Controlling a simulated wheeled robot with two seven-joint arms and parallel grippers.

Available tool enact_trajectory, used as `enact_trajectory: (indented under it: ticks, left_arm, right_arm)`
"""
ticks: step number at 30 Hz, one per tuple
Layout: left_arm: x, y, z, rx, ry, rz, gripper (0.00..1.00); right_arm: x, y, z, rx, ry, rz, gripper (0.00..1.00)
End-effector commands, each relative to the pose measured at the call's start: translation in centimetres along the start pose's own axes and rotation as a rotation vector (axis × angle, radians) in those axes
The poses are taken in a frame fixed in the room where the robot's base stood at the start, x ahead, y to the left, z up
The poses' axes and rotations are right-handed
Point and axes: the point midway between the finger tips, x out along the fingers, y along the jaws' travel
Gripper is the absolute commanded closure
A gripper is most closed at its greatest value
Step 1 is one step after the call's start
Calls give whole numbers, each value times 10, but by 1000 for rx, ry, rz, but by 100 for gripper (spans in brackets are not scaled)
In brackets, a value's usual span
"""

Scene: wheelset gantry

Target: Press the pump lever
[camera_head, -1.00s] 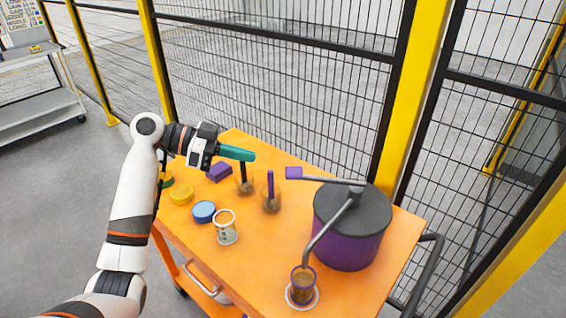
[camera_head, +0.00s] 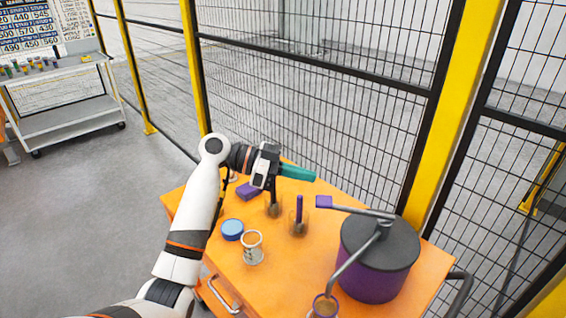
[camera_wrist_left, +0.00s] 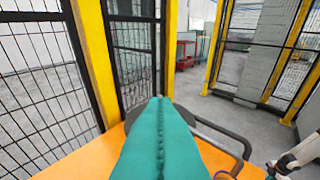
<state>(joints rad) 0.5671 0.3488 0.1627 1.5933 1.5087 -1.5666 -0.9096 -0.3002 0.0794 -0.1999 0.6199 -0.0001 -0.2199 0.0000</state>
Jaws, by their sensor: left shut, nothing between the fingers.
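The pump (camera_head: 378,265) is a purple drum with a dark lid on the orange cart. Its grey lever (camera_head: 358,209) reaches left from the top and ends in a purple pad (camera_head: 324,201). A spout bends down from the top over a cup (camera_head: 326,306) at the bottom edge. My left gripper (camera_head: 314,175) has teal fingers, shut and empty. In the head view its tips appear just above and left of the purple pad, apart from it. The fingers (camera_wrist_left: 159,105) fill the middle of the left wrist view, where the lever does not show. My right gripper is not identifiable.
Two holders with upright handles (camera_head: 299,215), a blue round lid (camera_head: 232,229), a glass jar (camera_head: 253,248) and a purple block (camera_head: 248,191) stand on the orange cart (camera_head: 285,280). A mesh fence (camera_head: 320,90) with yellow posts runs behind it.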

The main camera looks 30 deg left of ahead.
Motion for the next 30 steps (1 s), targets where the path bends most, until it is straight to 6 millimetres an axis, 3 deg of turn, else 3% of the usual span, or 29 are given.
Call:
enact_trajectory:
  ticks: [4,12,25,30]
  left_arm:
    - [31,-1,4,-3,-2,-3,100]
    - [37,0,-33,-5,0,1,100]
    - [39,0,-40,-1,0,2,100]
    - [40,0,-49,-1,-20,2,100]
  right_arm:
    - [-17,0,2,0,0,0,100]
    - [-28,-2,3,-1,-1,-1,100]
    - [-28,-1,3,-1,-1,-1,100]
    - [-13,-1,2,-1,-1,-1,100]
